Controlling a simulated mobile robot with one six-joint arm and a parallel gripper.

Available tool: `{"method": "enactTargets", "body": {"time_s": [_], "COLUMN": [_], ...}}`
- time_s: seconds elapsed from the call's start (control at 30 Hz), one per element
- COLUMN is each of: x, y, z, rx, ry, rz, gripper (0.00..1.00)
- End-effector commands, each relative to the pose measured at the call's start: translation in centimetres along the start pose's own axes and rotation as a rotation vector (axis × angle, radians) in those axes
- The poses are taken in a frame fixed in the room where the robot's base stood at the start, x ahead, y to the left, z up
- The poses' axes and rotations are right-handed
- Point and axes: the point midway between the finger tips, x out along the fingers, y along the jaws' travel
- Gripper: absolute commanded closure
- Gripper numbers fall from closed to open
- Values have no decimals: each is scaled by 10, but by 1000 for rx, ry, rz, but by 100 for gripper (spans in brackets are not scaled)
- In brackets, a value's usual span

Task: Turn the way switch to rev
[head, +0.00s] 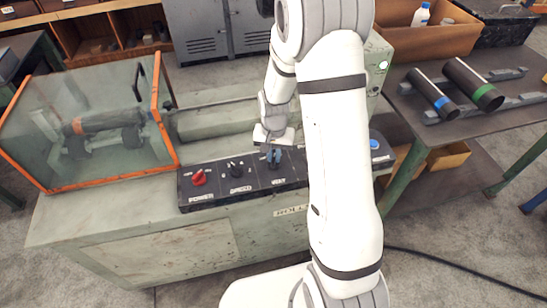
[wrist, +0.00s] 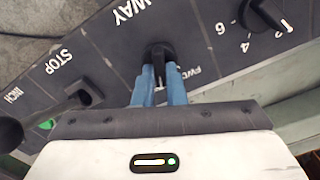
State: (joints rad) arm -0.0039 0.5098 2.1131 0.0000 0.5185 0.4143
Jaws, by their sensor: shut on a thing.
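The way switch is a black knob (wrist: 160,52) below the printed word WAY in the wrist view. The blue fingers of my gripper (wrist: 158,80) are closed around its handle. In the head view my gripper (head: 273,155) reaches down onto the control panel (head: 222,190), right of the speed knob. The letters FWD show just right of my fingers in the wrist view. No REV mark is visible, and the fingers cover part of the switch, so I cannot tell its exact setting.
The red power knob (head: 199,177) and black speed knob (head: 236,169) are left of my gripper. A black stop control (wrist: 85,94) is close beside my fingers in the wrist view. A clear orange-edged guard (head: 100,115) stands at the left; a table with pipes (head: 473,84) is at the right.

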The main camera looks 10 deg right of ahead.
Motion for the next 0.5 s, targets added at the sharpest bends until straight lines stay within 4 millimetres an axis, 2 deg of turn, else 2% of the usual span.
{"method": "enactTargets", "body": {"time_s": [0.2, 0.5], "x": [1, 0], "y": [1, 1], "z": [0, 0], "rx": [122, 202], "ry": [0, -1], "rz": [0, 1], "gripper": [100, 100]}}
